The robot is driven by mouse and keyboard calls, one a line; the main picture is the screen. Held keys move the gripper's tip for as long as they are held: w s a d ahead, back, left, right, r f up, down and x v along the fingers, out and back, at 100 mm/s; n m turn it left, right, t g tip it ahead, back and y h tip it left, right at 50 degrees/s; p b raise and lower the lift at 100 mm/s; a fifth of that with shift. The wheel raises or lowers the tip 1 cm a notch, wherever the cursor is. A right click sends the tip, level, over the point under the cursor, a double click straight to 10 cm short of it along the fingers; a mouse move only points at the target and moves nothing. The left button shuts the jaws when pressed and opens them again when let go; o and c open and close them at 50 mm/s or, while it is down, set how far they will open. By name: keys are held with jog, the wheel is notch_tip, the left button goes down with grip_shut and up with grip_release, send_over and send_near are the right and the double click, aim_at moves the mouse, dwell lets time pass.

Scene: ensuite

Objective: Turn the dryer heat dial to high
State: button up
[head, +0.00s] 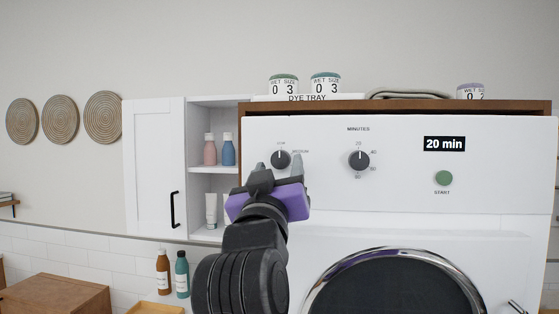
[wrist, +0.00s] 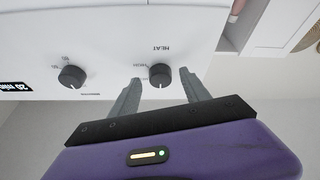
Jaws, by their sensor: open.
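The heat dial (head: 281,160) is a dark round knob with a white pointer line, on the left of the white dryer panel (head: 400,190). In the head view its pointer stands about straight up, and LOW and MEDIUM show beside it; the rest of its scale is hidden by my gripper. My gripper (head: 279,166) is open in front of it. In the wrist view, which is upside down, the heat dial (wrist: 160,75) lies between and just beyond the two grey fingertips (wrist: 160,76). The fingers appear apart from the knob; I cannot tell the exact depth gap.
A "20 min" display (head: 444,144) sits above a green start button (head: 443,178). Left are a shelf with bottles (head: 228,150) and a white cabinet door (head: 154,160). Jars (head: 325,84) stand on top.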

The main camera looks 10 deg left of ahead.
jog(key=shift+w+r, duration=0.15)
jog(key=shift+w, duration=0.2)
grip_shut()
